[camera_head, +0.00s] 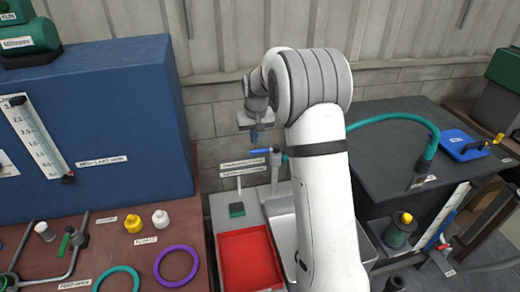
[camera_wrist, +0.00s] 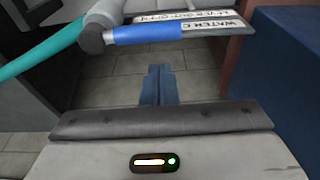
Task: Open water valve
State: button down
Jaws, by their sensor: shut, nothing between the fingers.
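The water valve's blue lever (camera_head: 260,151) sits on a grey pipe over the sink at the back wall. In the wrist view the blue lever (camera_wrist: 147,33) lies roughly level across the upper middle, its left end at a grey valve body (camera_wrist: 92,40). My gripper (camera_head: 254,141) is shut and empty, pointing down just above and beside the lever. In the wrist view its blue fingers (camera_wrist: 158,70) end just short of the lever, with a small gap in the picture; contact cannot be told. A label plate (camera_wrist: 215,20) with the word WATER is behind the lever.
A teal hose (camera_head: 390,120) runs right from the valve over a dark bench (camera_head: 385,160). A red tray (camera_head: 246,260) is beside the sink (camera_head: 284,225). A big blue box (camera_head: 100,130) stands left. My arm hides part of the sink.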

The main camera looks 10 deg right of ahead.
aim_at(256, 150)
jog(key=shift+f, duration=0.1)
dwell(0.4)
notch_tip(256, 150, down, 3)
jog(key=b, duration=0.2)
jog(key=shift+f+b, duration=0.2)
jog(key=shift+b, duration=0.1)
jog(key=shift+s, duration=0.1)
jog(key=shift+s+b, duration=0.45)
jog(key=shift+s, duration=0.4)
jog(key=shift+s+a+b, duration=0.1)
jog(key=shift+s+b, duration=0.3)
jog(key=shift+s, duration=0.45)
